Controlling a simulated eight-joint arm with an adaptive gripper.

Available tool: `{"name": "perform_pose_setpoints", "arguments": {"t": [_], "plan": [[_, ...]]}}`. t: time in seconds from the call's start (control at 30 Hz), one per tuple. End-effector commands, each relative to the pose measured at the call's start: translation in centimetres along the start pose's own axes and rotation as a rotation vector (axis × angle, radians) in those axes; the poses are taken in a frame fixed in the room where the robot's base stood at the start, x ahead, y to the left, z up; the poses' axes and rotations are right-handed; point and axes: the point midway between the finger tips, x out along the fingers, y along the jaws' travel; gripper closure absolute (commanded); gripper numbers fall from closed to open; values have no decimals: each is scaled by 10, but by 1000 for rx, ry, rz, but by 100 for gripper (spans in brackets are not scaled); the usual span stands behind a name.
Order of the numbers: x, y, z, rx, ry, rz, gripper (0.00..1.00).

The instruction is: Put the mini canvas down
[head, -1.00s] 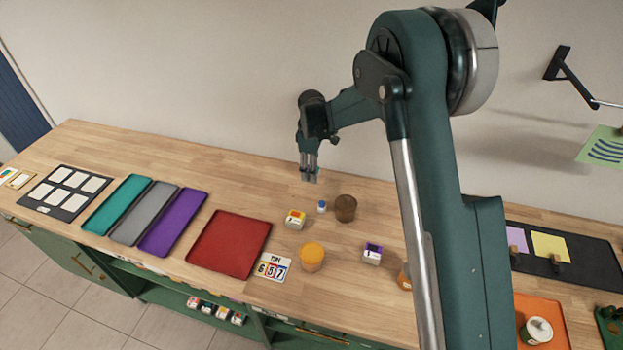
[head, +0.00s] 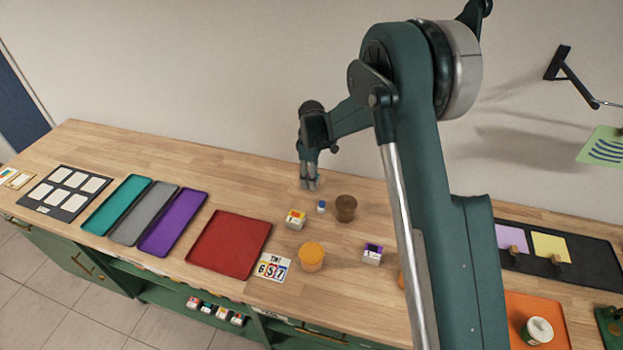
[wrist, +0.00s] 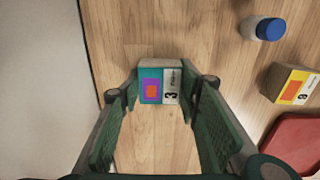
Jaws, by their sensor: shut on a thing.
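The mini canvas (wrist: 158,84) is a small block in the wrist view, with a teal face, nested purple and orange squares, and a white strip with a black 3. My gripper (head: 309,186) is shut on it, with one finger on either side. In the head view the gripper points down, low over the back of the wooden worktop (head: 250,180). The canvas cannot be made out there, and I cannot tell whether it touches the wood.
Close by stand a yellow-labelled block (head: 296,219), a blue-capped bottle (head: 321,207) and a brown cup (head: 345,208). Wood left of the gripper is clear.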

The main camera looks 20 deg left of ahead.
Motion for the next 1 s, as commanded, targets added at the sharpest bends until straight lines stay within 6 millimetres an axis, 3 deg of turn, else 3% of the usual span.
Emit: {"name": "perform_pose_setpoints", "arguments": {"t": [0.13, 0.17, 0.27, 0.77, 1.0], "plan": [[4, 0, 0, 0, 0, 0, 78], [3, 0, 0, 0, 0, 0, 63], [3, 0, 0, 0, 0, 0, 52], [-2, 0, 0, 0, 0, 0, 52], [-26, 0, 0, 0, 0, 0, 52]]}}
